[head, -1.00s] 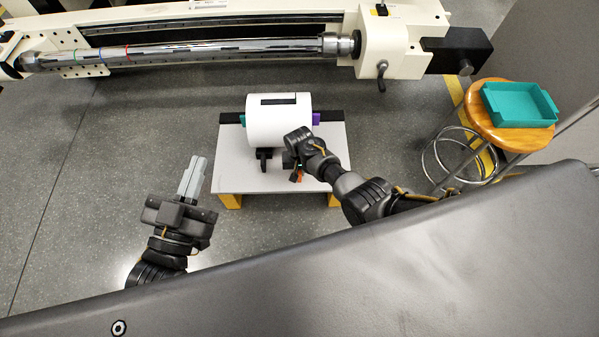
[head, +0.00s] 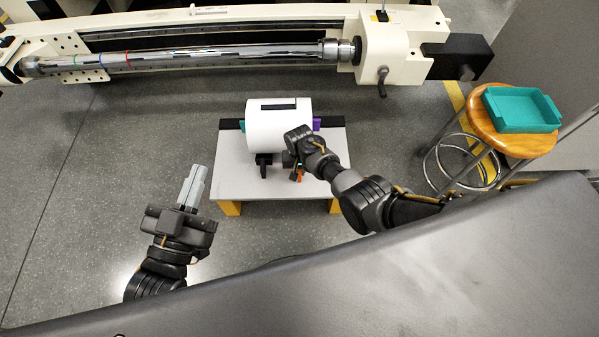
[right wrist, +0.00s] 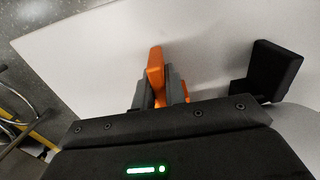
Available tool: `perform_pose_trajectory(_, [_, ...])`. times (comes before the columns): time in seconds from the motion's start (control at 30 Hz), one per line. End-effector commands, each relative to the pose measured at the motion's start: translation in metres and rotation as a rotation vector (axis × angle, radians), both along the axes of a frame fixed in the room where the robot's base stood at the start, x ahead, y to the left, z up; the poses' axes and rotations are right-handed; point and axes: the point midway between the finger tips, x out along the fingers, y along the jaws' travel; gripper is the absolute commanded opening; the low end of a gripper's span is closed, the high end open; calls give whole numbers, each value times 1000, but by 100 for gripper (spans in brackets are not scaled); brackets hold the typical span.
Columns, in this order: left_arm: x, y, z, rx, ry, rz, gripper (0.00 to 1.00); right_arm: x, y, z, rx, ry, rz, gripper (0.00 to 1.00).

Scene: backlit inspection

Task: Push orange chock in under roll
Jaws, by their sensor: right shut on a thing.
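The white roll (head: 277,130) lies on its side on a low table with a light grey top (head: 235,178). My right gripper (head: 297,168) is shut on the orange chock (head: 299,175), at the near right side of the roll. In the right wrist view the orange chock (right wrist: 155,66) sticks out between the two grey fingers. A black chock (head: 263,160) stands at the near side of the roll, left of my gripper; it also shows in the right wrist view (right wrist: 274,68). Whether the orange chock touches the roll is hidden. My left gripper (head: 194,178) is empty, its fingers together, left of the table.
A large cream machine with a chrome shaft (head: 190,58) spans the back. A wooden stool (head: 520,142) with a teal tray (head: 522,112) stands at the right. A dark panel (head: 350,275) crosses the front. The floor left of the table is clear.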

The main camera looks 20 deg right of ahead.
Motion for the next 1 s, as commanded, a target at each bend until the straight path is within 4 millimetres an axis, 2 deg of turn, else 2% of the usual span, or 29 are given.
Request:
perform_pose_trajectory(0.53, [0,0,-11,0,0,0,0,14,-3,0,0,-1,1,0])
perform_pose_trajectory(0.83, [0,0,-9,0,0,0,0,14,-3,1,0,-1,1,0])
perform_pose_trajectory(0.87, [0,0,-9,0,0,0,0,14,-3,1,0,-1,1,15])
perform_pose_trajectory(1.0, [0,0,-9,0,0,0,0,14,-3,1,0,-1,1,33])
